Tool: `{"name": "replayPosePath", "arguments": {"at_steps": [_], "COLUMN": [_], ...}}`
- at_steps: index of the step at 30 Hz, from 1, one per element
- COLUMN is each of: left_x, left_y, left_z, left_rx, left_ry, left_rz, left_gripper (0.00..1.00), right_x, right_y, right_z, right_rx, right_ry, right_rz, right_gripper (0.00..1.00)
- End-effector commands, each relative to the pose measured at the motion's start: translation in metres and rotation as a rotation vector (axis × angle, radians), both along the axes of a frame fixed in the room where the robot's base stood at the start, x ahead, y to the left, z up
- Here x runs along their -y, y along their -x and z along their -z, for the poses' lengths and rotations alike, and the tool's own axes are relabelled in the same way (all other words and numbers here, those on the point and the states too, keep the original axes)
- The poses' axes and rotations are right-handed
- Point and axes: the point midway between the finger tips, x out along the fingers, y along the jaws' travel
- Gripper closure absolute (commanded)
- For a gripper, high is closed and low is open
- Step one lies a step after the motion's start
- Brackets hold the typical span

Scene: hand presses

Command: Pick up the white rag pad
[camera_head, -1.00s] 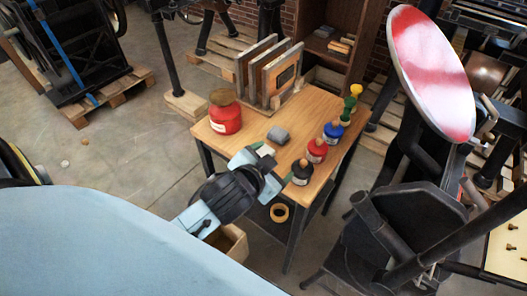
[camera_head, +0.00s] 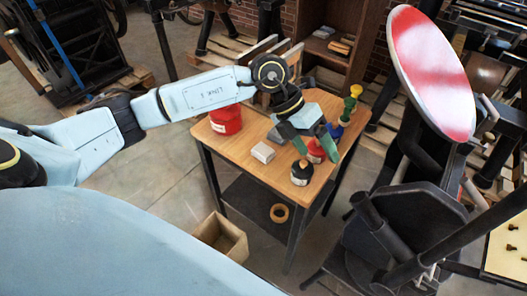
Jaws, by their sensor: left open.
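The white rag pad (camera_head: 263,153) is a small pale block lying flat on the wooden table (camera_head: 284,192), near its front left part. My left gripper (camera_head: 319,152) is open, with dark green-tipped fingers pointing down and toward the right side of the table. It is to the right of the pad and apart from it. In the picture its fingers lie on both sides of a red ink jar (camera_head: 314,155); I cannot tell its height above the jar. My right gripper is not in view.
A grey pad (camera_head: 276,136) lies just behind the white one. A black jar (camera_head: 301,174) stands at the right front, a blue jar (camera_head: 334,130) and a green-yellow item (camera_head: 350,103) behind. A red can (camera_head: 226,119) stands at the left. A press with a round disc (camera_head: 431,75) rises right.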

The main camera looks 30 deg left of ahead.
Motion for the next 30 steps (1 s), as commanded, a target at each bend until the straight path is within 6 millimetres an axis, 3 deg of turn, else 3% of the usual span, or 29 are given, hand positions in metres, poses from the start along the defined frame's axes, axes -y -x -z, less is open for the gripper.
{"name": "replayPosePath", "arguments": {"at_steps": [1, 3, 6, 9, 13, 22, 30], "left_x": [-0.032, -0.072, -0.117, -0.144, -0.157, -0.156, -0.155], "left_y": [-0.009, -0.015, -0.02, -0.021, -0.021, -0.02, -0.022], "left_z": [0.002, 0.004, 0.0, -0.005, 0.003, 0.059, 0.08], "left_rx": [-0.005, -0.024, -0.052, -0.076, -0.09, -0.091, -0.087], "left_ry": [-0.138, -0.31, -0.49, -0.595, -0.645, -0.644, -0.641], "left_rz": [-0.012, -0.036, -0.078, -0.11, -0.125, -0.123, -0.122], "left_gripper": [0.18, 0.18, 0.18, 0.18, 0.18, 0.18, 0.18], "right_x": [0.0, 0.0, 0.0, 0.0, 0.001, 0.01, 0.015], "right_y": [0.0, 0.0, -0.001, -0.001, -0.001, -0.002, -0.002], "right_z": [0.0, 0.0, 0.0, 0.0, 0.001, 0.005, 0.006], "right_rx": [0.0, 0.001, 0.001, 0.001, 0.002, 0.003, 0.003], "right_ry": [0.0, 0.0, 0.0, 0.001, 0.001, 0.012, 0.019], "right_rz": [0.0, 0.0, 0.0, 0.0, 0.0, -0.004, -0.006], "right_gripper": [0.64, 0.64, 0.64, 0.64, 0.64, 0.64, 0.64]}}
